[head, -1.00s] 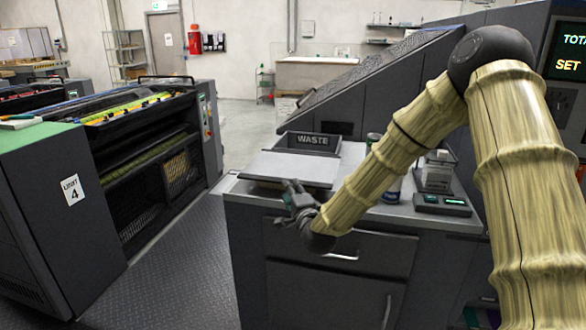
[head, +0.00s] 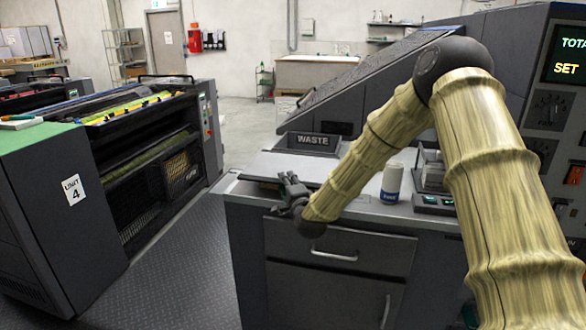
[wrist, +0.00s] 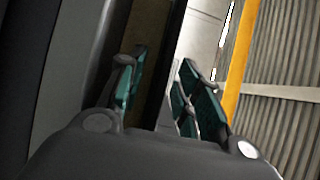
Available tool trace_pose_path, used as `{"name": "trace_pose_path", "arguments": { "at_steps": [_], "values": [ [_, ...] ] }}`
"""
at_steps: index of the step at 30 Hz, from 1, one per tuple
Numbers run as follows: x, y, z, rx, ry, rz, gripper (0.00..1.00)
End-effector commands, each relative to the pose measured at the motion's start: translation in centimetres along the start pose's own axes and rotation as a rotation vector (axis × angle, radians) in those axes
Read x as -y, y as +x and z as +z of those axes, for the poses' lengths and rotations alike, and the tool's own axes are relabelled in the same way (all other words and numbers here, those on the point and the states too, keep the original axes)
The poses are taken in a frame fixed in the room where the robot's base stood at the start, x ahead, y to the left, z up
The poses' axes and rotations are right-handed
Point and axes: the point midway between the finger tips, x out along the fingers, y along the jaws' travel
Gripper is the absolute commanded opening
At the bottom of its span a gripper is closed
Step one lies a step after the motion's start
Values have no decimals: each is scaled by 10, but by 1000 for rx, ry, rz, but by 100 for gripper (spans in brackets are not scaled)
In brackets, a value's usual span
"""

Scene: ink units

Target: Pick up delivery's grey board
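The grey board (head: 272,164) is a flat, light grey sheet at the left end of the console counter, in front of the waste bin. A dark strip shows along its near edge. My gripper (head: 287,184) is at this near edge, toward the board's right part, and its wrist and my arm hide some of it. In the wrist view, my gripper's green-padded fingers (wrist: 162,92) stand apart, with a dark band running between them. I cannot tell whether either finger touches the board.
The black WASTE bin (head: 308,143) stands behind the board. A white bottle (head: 392,183) and a small device with a lit display (head: 434,203) stand to the right, past my forearm. Unit 4 (head: 62,200) stands at the left, with clear floor (head: 185,270) between.

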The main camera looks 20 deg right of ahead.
Motion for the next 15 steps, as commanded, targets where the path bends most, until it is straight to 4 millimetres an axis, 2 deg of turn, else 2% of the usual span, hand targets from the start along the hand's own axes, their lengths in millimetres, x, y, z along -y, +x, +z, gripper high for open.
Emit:
{"name": "trace_pose_path", "arguments": {
  "at_steps": [1,6,15],
  "values": [
    [0,0,0,0,0,0,30],
    [0,0,-1,-1,0,0,0],
    [0,0,-1,-1,0,-1,0]
  ]
}}
